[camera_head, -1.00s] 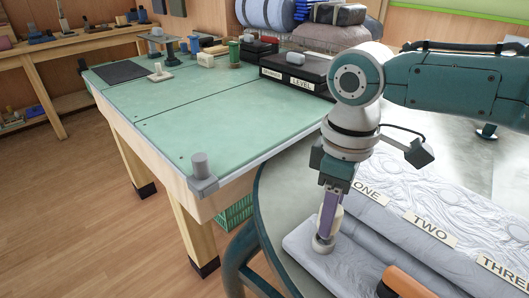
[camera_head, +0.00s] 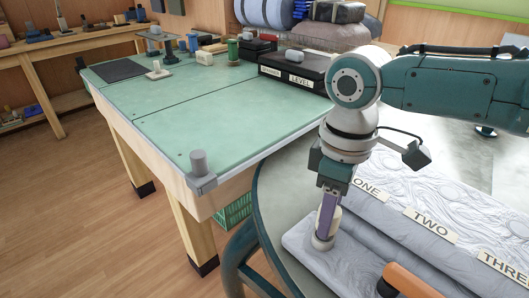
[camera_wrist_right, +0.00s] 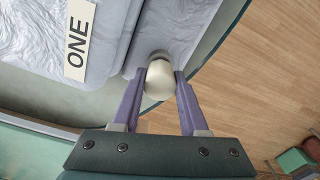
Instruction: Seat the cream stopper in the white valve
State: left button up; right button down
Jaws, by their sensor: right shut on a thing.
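My right gripper (camera_head: 326,222) points down over the near left part of the grey padded surface (camera_head: 300,237). Its purple fingers are shut on a cream rounded piece (camera_head: 323,242), which I take for the cream stopper. In the right wrist view its round end (camera_wrist_right: 159,80) sits between the fingertips (camera_wrist_right: 159,88). The piece is at or just above the grey pad; I cannot tell if it touches. A small grey-white part shows just behind it in the wrist view. I cannot tell whether that belongs to the white valve, which I cannot clearly identify. My left gripper is not in view.
Labels ONE (camera_head: 368,189), TWO (camera_head: 430,228) and THREE lie along the grey pad. An orange-brown object (camera_head: 405,283) lies at its near edge. The green-topped table (camera_head: 190,120) holds black boxes (camera_head: 296,72) and several small parts at the back. Its front middle is mostly clear.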

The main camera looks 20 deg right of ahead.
jog(key=shift+f+b, duration=0.5)
jog(key=shift+f, duration=0.35)
dwell(0.6)
jog(key=shift+c, duration=1.8)
grip_release()
notch_tip(320, 180, up, 9)
jog(key=p, duration=0.3)
jog(key=shift+r, duration=0.5)
